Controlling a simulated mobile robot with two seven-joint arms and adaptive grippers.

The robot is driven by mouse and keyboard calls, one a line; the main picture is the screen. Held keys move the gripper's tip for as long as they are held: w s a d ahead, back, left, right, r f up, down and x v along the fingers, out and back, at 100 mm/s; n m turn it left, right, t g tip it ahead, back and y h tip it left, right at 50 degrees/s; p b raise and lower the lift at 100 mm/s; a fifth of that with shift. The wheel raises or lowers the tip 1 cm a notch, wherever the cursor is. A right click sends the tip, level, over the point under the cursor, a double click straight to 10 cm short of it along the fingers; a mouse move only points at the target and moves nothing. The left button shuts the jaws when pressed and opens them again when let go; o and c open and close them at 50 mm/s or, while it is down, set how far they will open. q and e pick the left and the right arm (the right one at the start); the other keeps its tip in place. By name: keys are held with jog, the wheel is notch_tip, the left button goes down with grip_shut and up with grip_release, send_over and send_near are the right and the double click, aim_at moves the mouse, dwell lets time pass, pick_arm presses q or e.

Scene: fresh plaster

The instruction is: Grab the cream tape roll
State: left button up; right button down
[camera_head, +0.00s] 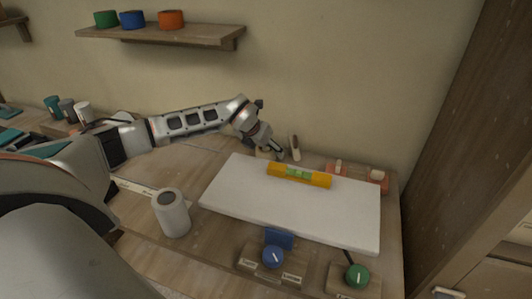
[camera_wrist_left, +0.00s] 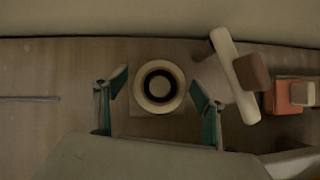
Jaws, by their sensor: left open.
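The cream tape roll (camera_head: 264,152) is at the back of the workbench, behind the white board, and is partly hidden by my left gripper (camera_head: 281,151) in the head view. In the left wrist view the cream tape roll (camera_wrist_left: 159,107) is a pale ring with a dark inner band, seen from above on a small wooden base (camera_wrist_left: 136,127). My left gripper (camera_wrist_left: 157,85) is open, with one teal-padded finger on each side of the roll in the picture. I cannot tell the height of the fingers over it. My right gripper is not in view.
A cream-handled tool (camera_wrist_left: 231,75) stands close right of the roll. A white board (camera_head: 290,205) bears a yellow level (camera_head: 285,172). A white canister (camera_head: 172,215) and labelled stands with a blue knob (camera_head: 273,257) and green knob (camera_head: 357,276) are nearer. A shelf (camera_head: 160,35) hangs above.

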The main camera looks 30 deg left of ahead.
pick_arm(q)
jog(key=c, duration=1.2)
jog(key=shift+r, duration=0.1)
jog(key=shift+c, duration=0.2)
